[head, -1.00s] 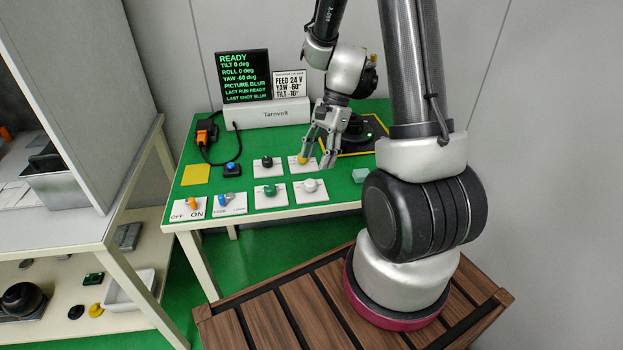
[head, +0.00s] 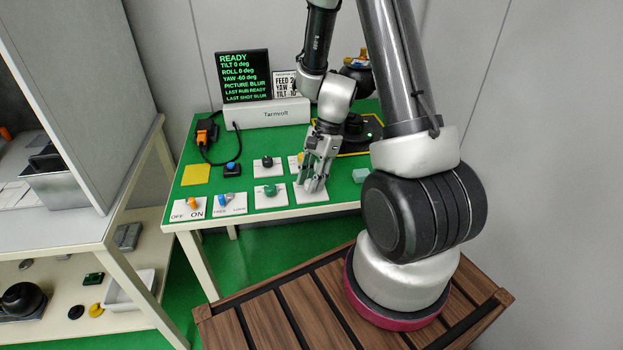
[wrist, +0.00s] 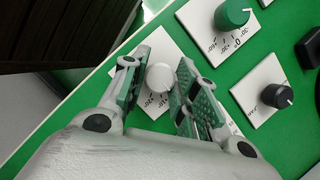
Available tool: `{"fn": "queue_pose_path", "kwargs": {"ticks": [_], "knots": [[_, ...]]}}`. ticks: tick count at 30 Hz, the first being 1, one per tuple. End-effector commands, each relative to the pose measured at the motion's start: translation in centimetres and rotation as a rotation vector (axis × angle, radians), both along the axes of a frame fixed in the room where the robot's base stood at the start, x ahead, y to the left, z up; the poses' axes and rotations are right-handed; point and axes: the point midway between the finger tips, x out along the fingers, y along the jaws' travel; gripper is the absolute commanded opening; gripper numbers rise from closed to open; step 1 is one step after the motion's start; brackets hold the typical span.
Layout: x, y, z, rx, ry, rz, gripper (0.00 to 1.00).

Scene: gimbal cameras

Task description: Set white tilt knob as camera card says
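The white tilt knob (wrist: 159,77) sits on its white plate (wrist: 166,49) in the wrist view, between the two open fingers of my gripper (wrist: 160,88). Gaps show on both sides of the knob, wider on the right. In the head view my gripper (head: 312,184) points down over the knob's plate (head: 312,197) and hides most of the knob. The camera card (head: 286,84) stands behind, partly covered by my arm; earlier it read feed 24 V, yaw -60°, tilt -10°. The screen (head: 244,76) reads READY, tilt 0, roll 0, yaw -60 deg, picture blur.
A green knob (head: 269,190) is left of the white one, with a black knob (head: 267,161) behind it. A yellow knob (head: 300,158) is partly hidden behind my gripper. Switches (head: 191,204) line the front left. A pale green block (head: 360,174) lies to the right.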

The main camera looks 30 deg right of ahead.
Motion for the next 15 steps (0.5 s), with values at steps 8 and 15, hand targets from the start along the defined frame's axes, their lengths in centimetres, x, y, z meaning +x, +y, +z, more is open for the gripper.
{"fn": "queue_pose_path", "kwargs": {"ticks": [8,15], "knots": [[0.02,0.0,0.02,0.0,0.0,0.012,0.06],[0.07,0.0,0.05,0.0,0.0,0.107,0.06]]}}
